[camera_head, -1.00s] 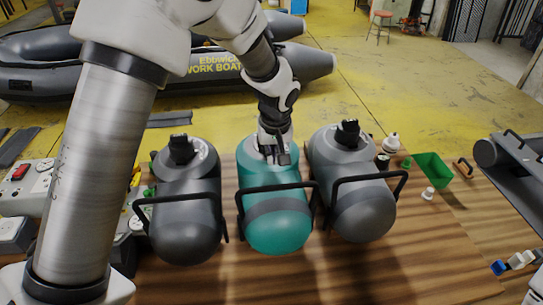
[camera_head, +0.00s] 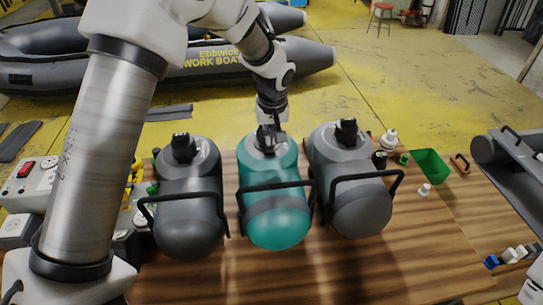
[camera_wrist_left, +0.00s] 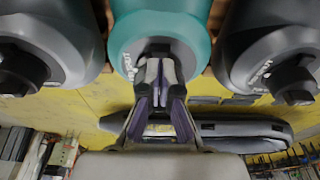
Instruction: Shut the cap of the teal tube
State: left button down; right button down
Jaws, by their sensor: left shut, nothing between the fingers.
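The teal tube (camera_head: 274,216) lies on the wooden table between a black tube (camera_head: 190,222) and a grey tube (camera_head: 360,210). It also shows at the top of the left wrist view (camera_wrist_left: 160,22). Its valve and cap are at the far end, mostly hidden behind my left gripper (camera_head: 268,145). My left gripper is shut and empty, its fingertips (camera_wrist_left: 160,64) right at the dark valve of the teal tube. I cannot tell whether the cap is down. My right gripper is not in view.
The black and grey tubes stand close on either side, each with a dark valve and a carry handle. A green bin (camera_head: 431,165), small bottles (camera_head: 389,140) and a white plug (camera_head: 424,190) are at the right. A grey boat (camera_head: 150,65) lies on the yellow floor beyond.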

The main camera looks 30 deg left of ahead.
pick_arm(q)
jog(key=shift+w+a+r+p, duration=0.25)
jog(key=shift+w+a+p, duration=0.2)
jog(key=shift+w+a, duration=0.35)
jog(key=shift+w+a+f+p, duration=0.2)
jog(key=shift+w+a, duration=0.15)
jog(key=shift+w, duration=0.25)
jog(key=shift+w+a+f+p, duration=0.1)
jog(key=shift+w+a+p, duration=0.1)
jog(key=shift+w+a, duration=0.25)
jog(key=shift+w+a+f, duration=0.1)
jog(key=shift+w, duration=0.25)
jog(key=shift+f, duration=0.1)
